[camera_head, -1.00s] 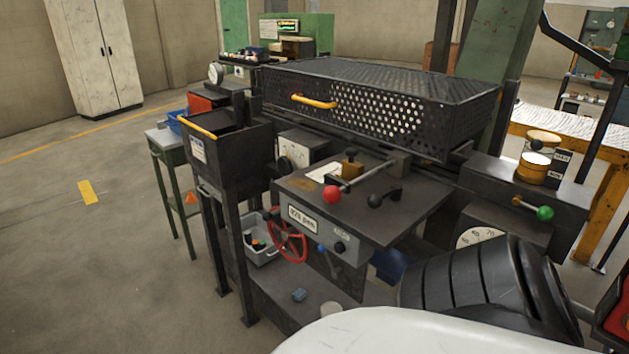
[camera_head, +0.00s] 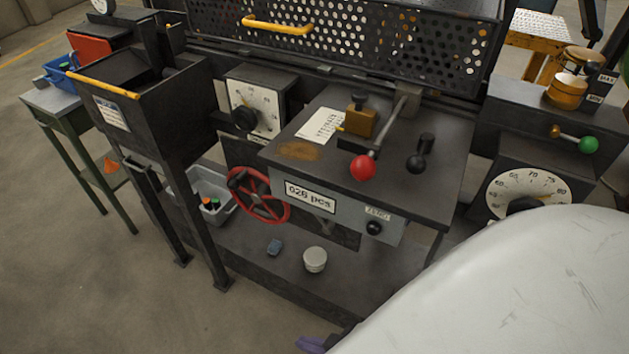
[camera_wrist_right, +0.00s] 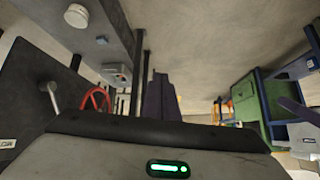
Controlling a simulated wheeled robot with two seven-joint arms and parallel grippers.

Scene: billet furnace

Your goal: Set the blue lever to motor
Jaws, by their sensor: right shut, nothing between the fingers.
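I cannot make out a blue lever now. The front panel (camera_head: 340,210) carries a counter reading "026 pcs" and a black knob (camera_head: 374,228) under a "ZERO" label. Levers with a red ball (camera_head: 362,167) and a black ball (camera_head: 416,162) stand on the machine's top. A green-ball lever (camera_head: 588,144) is at the right. My right gripper (camera_head: 315,346) shows only as purple tips at the bottom edge of the head view. In the right wrist view its purple fingers (camera_wrist_right: 158,97) are together and empty. My left gripper is out of view.
A red handwheel (camera_head: 258,195) sticks out left of the panel. The lower shelf (camera_head: 325,300) holds a white round tin (camera_head: 315,259) and a small blue piece (camera_head: 274,247). A grey bin (camera_head: 205,195) stands at the left. My pale arm covers the bottom right.

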